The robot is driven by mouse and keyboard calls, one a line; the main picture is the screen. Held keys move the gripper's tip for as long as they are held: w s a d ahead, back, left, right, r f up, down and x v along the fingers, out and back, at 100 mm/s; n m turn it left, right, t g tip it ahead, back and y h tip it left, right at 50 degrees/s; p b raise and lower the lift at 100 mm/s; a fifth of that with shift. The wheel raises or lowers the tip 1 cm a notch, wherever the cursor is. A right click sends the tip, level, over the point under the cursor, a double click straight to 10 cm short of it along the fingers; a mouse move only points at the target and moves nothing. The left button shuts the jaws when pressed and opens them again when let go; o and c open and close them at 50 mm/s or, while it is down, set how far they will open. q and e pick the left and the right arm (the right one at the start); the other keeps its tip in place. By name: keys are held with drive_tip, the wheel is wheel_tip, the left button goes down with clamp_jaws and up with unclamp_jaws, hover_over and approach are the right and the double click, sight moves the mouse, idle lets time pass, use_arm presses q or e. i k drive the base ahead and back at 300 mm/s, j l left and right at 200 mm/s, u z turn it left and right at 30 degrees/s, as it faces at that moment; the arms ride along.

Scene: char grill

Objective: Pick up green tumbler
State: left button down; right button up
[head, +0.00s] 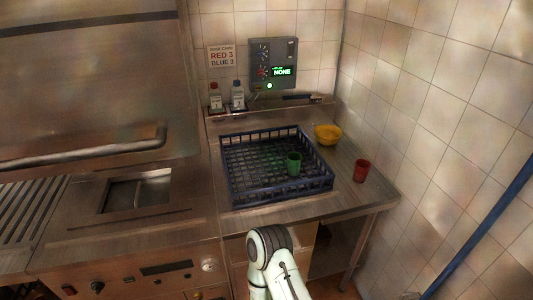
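The green tumbler (294,164) stands upright in the blue dish rack (234,194), right of the rack's middle. My arm comes in at the bottom of the head view, below the counter's front edge and apart from the tumbler. Neither gripper shows in the head view.
A red tumbler (361,171) stands on the steel counter (345,194) right of the rack. A yellow bowl (327,135) is behind it. The rack's raised walls surround the green tumbler.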

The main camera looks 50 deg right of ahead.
sight(294, 159)
drive_tip(key=z, duration=1.85)
drive_tip(key=u, duration=0.15)
drive_tip(key=k+j, duration=0.05)
